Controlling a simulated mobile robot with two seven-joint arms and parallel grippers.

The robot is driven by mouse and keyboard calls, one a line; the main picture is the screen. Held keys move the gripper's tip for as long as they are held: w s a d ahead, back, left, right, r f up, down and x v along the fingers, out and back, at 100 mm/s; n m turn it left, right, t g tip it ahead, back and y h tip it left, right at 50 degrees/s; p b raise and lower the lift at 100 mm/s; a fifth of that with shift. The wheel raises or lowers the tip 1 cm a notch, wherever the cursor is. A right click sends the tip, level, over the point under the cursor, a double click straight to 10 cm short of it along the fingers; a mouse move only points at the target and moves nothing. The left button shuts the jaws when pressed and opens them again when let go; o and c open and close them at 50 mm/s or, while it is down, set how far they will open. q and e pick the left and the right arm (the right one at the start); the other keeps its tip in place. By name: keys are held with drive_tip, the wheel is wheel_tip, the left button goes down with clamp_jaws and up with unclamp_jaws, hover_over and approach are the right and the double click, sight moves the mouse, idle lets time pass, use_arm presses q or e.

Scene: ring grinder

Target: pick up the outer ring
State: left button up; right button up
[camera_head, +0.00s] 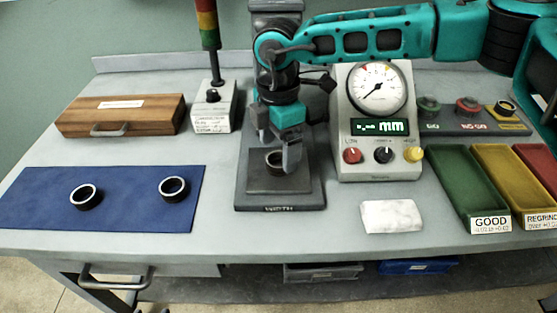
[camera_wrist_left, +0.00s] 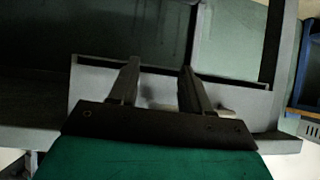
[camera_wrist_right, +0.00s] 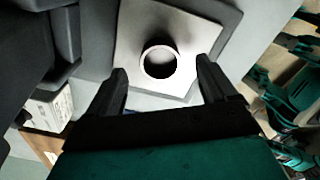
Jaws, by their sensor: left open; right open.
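A dark ring with a bright rim (camera_head: 275,162) lies on the grey plate of the station marked WIDTH (camera_head: 280,208). My right gripper (camera_head: 278,148) is open, pointing down over that ring. In the right wrist view the ring (camera_wrist_right: 158,62) lies ahead between the two spread fingertips (camera_wrist_right: 162,72); contact cannot be told. Two more dark rings lie on the blue mat, one at the left (camera_head: 85,196) and one at the right (camera_head: 173,188). My left gripper (camera_wrist_left: 158,70) is open and empty in its wrist view, and out of the head view.
A dial gauge box (camera_head: 375,130) stands right of the station. A white cloth or block (camera_head: 391,216) lies in front. Green (camera_head: 455,178), yellow (camera_head: 505,170) and red bins are at the right. A wooden box (camera_head: 120,115) and a signal-tower base (camera_head: 212,108) stand at the left.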

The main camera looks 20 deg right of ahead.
drive_tip(key=shift+f, duration=1.35)
drive_tip(key=shift+c, duration=0.5)
drive_tip(key=c, duration=1.2)
drive_tip(key=shift+r, duration=0.15)
wheel_tip(320, 180, up, 20)
drive_tip(key=shift+f, duration=0.1)
